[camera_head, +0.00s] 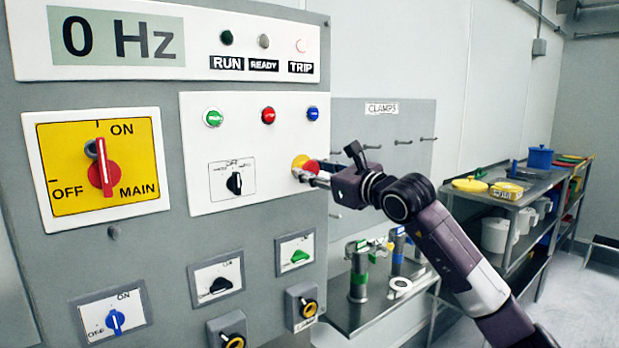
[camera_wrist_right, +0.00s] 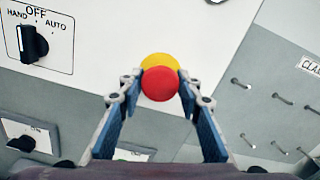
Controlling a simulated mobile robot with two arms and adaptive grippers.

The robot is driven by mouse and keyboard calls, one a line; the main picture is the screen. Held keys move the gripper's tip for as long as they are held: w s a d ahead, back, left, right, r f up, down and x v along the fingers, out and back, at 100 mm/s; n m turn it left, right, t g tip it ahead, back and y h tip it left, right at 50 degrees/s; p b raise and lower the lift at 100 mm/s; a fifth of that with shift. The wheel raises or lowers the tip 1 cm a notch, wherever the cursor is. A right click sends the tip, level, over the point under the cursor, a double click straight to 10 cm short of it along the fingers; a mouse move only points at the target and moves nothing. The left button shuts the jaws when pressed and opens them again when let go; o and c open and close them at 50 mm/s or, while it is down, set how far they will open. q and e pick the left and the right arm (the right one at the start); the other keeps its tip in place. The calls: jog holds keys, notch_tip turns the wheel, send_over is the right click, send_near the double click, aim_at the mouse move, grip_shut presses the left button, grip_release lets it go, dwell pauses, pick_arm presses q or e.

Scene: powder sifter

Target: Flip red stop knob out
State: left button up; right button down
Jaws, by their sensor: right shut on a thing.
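The red stop knob (camera_head: 311,167) sits on a yellow round base (camera_head: 299,161) at the lower right of the white control plate. My right gripper (camera_head: 308,175) is at the knob, coming in from the right. In the right wrist view the red knob (camera_wrist_right: 161,84) is between my two fingertips (camera_wrist_right: 160,82), with the yellow base (camera_wrist_right: 160,62) behind it. The right gripper is shut on the knob, one finger on each side. My left gripper is not in view.
A black selector switch (camera_head: 235,183) is left of the knob, with green, red and blue buttons (camera_head: 268,115) above. A yellow main switch (camera_head: 104,170) is further left.

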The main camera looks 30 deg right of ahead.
jog(key=shift+f, duration=0.15)
jog(key=c, duration=1.8)
grip_release()
jog(key=o, duration=0.4)
jog(key=shift+s+r, duration=0.2)
jog(key=shift+s, duration=0.1)
jog(key=shift+o, duration=0.2)
jog(key=s, duration=1.2)
jog(key=shift+d, duration=0.45)
